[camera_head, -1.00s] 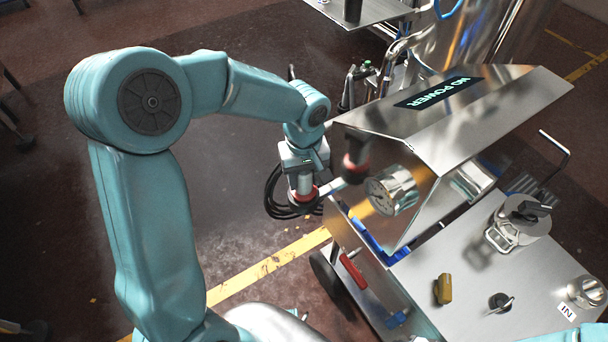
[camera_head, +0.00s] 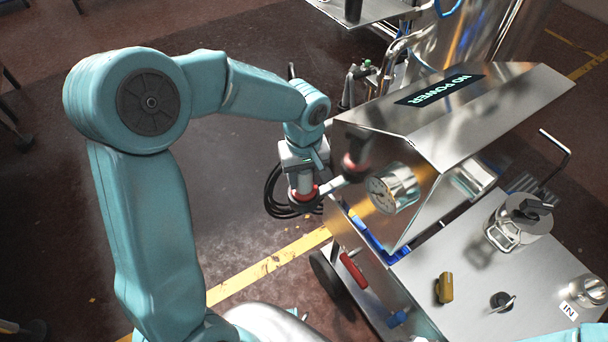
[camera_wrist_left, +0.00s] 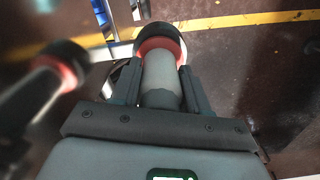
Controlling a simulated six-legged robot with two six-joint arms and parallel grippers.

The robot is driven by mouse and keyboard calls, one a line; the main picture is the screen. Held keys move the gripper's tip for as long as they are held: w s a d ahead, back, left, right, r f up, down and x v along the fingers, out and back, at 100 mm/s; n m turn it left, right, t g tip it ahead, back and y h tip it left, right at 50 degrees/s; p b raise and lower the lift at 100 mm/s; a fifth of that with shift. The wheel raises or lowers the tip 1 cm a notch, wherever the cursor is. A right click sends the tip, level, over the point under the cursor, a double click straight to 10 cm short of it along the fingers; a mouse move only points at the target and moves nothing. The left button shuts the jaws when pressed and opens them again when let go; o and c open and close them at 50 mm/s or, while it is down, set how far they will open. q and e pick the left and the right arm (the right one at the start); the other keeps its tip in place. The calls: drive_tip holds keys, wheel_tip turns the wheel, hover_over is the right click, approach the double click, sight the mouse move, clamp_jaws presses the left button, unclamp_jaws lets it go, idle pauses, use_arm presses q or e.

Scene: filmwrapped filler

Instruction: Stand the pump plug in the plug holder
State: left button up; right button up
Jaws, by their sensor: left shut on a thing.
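My left gripper (camera_head: 302,178) is shut on the pump plug, beside the left side of the steel cart. The plug (camera_head: 306,193) has a grey body with a red ring and a dark end; it points roughly downward. In the left wrist view the plug (camera_wrist_left: 160,68) sits between the two fingers of my left gripper (camera_wrist_left: 160,85), its red and black end away from the palm. A pale metal bracket (camera_head: 333,186), perhaps the plug holder, sticks out from the cart next to the plug's end. I cannot tell whether the plug is inside it. My right gripper is out of view.
The steel cabinet (camera_head: 470,105) with its gauge (camera_head: 392,188) stands close right of the gripper and mirrors the plug. A black coiled cable (camera_head: 277,196) hangs beside the plug. A red handle (camera_head: 352,270) is lower on the cart. Open floor lies left.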

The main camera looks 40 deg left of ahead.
use_arm(q)
drive_tip(key=shift+f, duration=0.1)
drive_tip(key=o, duration=1.3)
drive_tip(key=shift+o, duration=0.2)
wheel_tip(320, 180, up, 16)
drive_tip(key=p, duration=0.2)
drive_tip(key=shift+s, duration=0.15)
